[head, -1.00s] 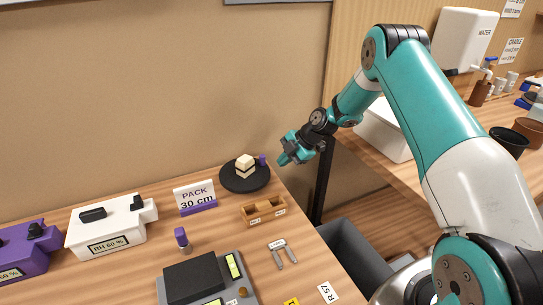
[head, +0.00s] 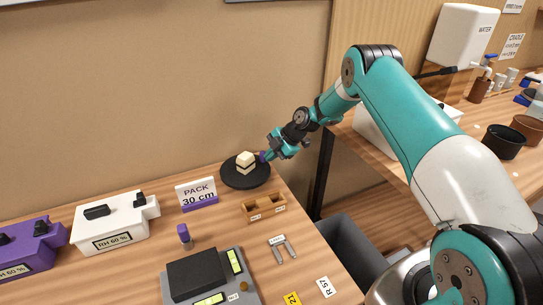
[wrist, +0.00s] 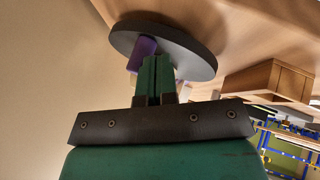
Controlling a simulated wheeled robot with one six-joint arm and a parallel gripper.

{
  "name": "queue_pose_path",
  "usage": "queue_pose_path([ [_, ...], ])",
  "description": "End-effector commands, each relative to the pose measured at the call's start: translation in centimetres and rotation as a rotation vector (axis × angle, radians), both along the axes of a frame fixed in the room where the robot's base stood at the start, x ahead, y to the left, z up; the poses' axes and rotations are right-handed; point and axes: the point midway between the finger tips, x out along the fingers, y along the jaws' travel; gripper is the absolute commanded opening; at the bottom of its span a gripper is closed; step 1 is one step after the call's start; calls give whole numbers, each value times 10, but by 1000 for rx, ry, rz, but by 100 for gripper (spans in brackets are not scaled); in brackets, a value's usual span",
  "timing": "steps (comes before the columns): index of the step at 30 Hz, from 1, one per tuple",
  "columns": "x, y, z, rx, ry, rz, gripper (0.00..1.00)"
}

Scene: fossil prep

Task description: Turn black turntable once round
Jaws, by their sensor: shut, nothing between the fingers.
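The black turntable (head: 238,181) lies at the back of the wooden bench, near its right end. A stacked cream block with a dark band (head: 245,162) sits on its middle. A purple peg (head: 261,156) stands at the turntable's right rim. My gripper (head: 268,156) is at that rim, right beside the peg. In the wrist view, my shut, empty green fingers (wrist: 154,62) reach to the turntable (wrist: 190,52), with the purple peg (wrist: 141,50) just left of the fingertips. I cannot tell whether they touch.
A PACK 30 cm sign (head: 198,193) stands left of the turntable. A small wooden holder (head: 264,208) is in front of it. White (head: 112,228) and purple boxes, a dark device (head: 196,273) and a small purple-topped item (head: 184,235) stand further left and nearer.

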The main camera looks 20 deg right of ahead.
Motion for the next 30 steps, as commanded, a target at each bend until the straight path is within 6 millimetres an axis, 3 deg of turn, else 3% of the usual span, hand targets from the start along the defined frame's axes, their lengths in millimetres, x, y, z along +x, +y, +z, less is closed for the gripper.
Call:
queue_pose_path([
  [30,20,-1,-5,-2,-3,0,0],
])
